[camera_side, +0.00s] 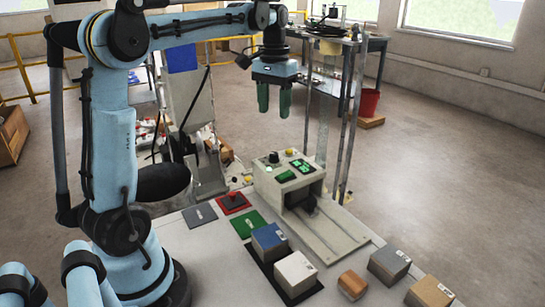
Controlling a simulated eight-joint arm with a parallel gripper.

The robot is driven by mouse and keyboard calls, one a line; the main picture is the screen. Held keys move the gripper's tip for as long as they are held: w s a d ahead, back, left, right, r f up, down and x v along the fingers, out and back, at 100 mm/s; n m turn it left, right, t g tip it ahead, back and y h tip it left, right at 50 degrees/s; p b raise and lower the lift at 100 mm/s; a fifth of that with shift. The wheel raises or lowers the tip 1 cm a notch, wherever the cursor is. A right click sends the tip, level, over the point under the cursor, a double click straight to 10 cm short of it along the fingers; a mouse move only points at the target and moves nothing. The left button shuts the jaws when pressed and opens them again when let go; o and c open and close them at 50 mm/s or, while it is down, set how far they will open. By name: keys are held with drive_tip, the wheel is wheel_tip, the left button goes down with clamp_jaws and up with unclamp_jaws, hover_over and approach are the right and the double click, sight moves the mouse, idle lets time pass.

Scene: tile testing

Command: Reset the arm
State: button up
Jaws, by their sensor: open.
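My gripper (274,98) hangs at the end of my light blue arm, pointing down, with two dark green fingers apart and nothing between them. It is high above the back of the work table (215,258), apart from everything on it. A grey testing machine (290,180) with green displays stands on the table below and slightly right of the gripper. A blue-topped block (269,243) and a white-topped block (295,274) sit on a dark mat in front of the machine.
At the right front are a brown block (352,285), a grey block (389,265) and a tan block (430,292). A metal rack (352,90) stands behind the machine.

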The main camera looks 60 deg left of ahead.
drive_tip(key=s+d+f+m+t, duration=0.2)
drive_tip(key=s+d+f+t, duration=0.1)
drive_tip(key=d, duration=0.5)
drive_tip(key=s+d+f+m+t, duration=0.2)
drive_tip(key=s+d+f+t, duration=0.2)
drive_tip(key=d, duration=0.5)
drive_tip(key=shift+s+d+f, duration=0.25)
drive_tip(key=shift+s+f, duration=0.7)
drive_tip(key=shift+s, duration=0.2)
